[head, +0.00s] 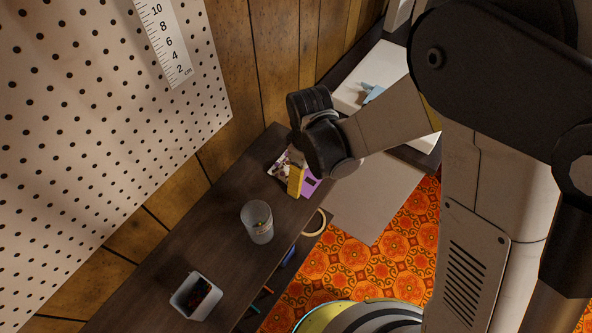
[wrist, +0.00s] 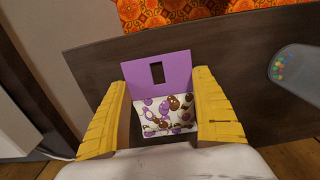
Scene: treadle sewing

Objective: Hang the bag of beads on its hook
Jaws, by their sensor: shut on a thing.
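The bag of beads (wrist: 160,118) has a purple header card with a dark slot and a clear pouch of purple, brown and white beads. It also shows in the head view (head: 310,187), partly hidden by my gripper. My gripper (head: 296,180) is shut on it. In the wrist view the yellow fingers (wrist: 160,85) press on the pouch's two sides, and the card sticks out past them. The bag is over the dark bench (head: 222,218); I cannot tell whether it touches the top. No hook shows in either view.
A clear cup (head: 257,222) stands on the bench near the bag; colored beads show in it in the wrist view (wrist: 281,64). A small bin (head: 196,297) with dark contents is farther down. A perforated pegboard (head: 90,120) with a ruler (head: 165,40) is at left.

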